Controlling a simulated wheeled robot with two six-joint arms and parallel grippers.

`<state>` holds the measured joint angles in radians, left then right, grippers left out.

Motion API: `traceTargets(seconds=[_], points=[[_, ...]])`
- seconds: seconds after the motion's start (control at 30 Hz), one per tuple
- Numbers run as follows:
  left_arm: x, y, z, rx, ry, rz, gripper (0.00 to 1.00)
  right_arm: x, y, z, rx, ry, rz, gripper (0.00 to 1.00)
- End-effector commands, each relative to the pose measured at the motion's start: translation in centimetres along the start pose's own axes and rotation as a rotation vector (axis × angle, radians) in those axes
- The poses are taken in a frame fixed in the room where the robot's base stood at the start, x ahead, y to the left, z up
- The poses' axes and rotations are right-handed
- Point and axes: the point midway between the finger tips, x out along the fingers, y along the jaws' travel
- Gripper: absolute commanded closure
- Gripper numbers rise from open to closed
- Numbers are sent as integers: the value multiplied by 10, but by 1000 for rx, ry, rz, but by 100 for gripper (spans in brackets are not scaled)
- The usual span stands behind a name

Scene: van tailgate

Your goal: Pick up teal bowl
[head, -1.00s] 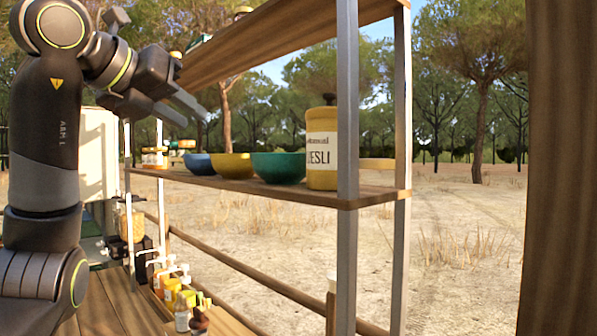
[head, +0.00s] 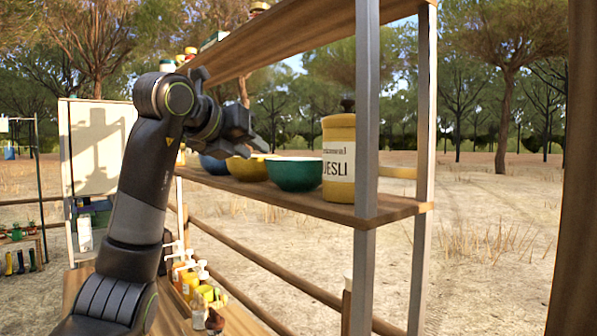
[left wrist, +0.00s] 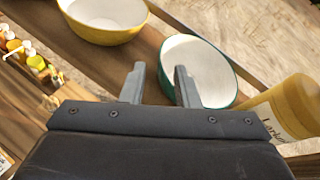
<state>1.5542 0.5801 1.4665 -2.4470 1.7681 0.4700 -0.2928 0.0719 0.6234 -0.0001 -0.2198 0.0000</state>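The teal bowl (head: 294,174) sits upright on the wooden shelf (head: 330,207), between a yellow bowl (head: 250,168) and a yellow muesli jar (head: 339,160). My left gripper (head: 262,146) is in front of the bowls at about rim height. In the left wrist view its two fingers (left wrist: 160,85) are spread apart with nothing between them. There the teal bowl (left wrist: 198,72), white inside with a teal rim, lies just beyond the fingers, and the right finger overlaps its near left edge. I cannot tell whether they touch. My right gripper is not in view.
The yellow bowl also shows in the left wrist view (left wrist: 104,20), and the jar (left wrist: 290,108) is close on the right. A metal post (head: 366,120) stands before the shelf's right end. An upper shelf (head: 290,36) runs overhead. Several bottles (head: 200,285) stand below.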

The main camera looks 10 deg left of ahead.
Motion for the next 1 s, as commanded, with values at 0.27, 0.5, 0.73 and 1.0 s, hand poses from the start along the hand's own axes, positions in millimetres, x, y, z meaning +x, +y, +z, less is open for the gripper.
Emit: traceTargets(seconds=[0.27, 0.5, 0.73, 1.0], points=[[34, -2, 4, -2, 5, -2, 72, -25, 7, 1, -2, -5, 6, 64], [50, -1, 2, -1, 2, 0, 72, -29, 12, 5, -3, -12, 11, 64], [50, -1, 2, -1, 1, -1, 81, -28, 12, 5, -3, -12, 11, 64], [50, -1, 2, -1, 1, -1, 100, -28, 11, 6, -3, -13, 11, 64]])
